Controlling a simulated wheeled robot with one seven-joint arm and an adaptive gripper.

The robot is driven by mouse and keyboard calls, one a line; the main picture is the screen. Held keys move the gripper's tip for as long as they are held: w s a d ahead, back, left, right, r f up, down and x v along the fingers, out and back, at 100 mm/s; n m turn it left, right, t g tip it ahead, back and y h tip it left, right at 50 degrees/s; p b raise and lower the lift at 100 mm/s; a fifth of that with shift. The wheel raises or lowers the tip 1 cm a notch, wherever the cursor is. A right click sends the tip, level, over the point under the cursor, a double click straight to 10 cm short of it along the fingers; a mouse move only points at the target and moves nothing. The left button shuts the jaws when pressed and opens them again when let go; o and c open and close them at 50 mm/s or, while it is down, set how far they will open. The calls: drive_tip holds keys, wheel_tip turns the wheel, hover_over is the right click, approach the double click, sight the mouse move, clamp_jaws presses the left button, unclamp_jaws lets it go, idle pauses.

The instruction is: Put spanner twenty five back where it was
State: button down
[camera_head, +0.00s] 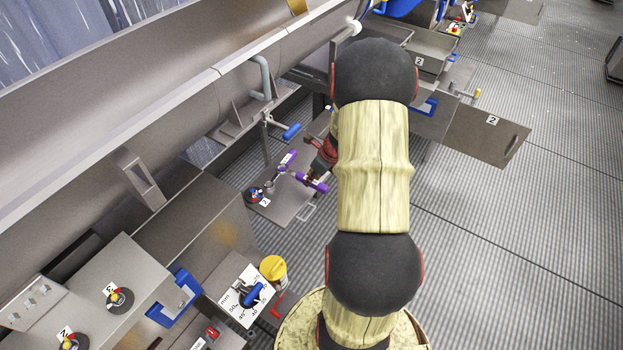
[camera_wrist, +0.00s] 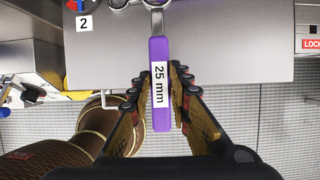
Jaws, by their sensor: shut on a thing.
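Spanner twenty five (camera_wrist: 160,88) has a purple handle with a white "25 mm" label. It lies between the two fingers of my gripper (camera_wrist: 161,92) in the wrist view, its metal end pointing to the top edge, where it is cut off. My gripper (camera_head: 316,172) is shut on the handle, over a grey panel (camera_wrist: 215,45) marked 2. The panel also shows in the head view (camera_head: 286,208). There two purple handles show near my gripper; the nearer one (camera_head: 318,184) seems to be the held one. Whether the spanner touches the panel is unclear.
Another purple-handled tool (camera_head: 288,158) is close by the gripper. A round knob (camera_head: 254,196) sits at the panel's left corner. A blue-handled lever (camera_head: 291,131) stands behind. A yellow-capped container (camera_head: 273,268) is at lower left. Grated floor at right is open.

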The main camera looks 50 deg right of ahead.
drive_tip(key=shift+f, duration=0.1)
drive_tip(key=shift+f+b, duration=0.3)
drive_tip(key=shift+f, duration=0.15)
drive_tip(key=c, duration=1.7)
unclamp_jaws()
drive_tip(key=shift+o, duration=0.2)
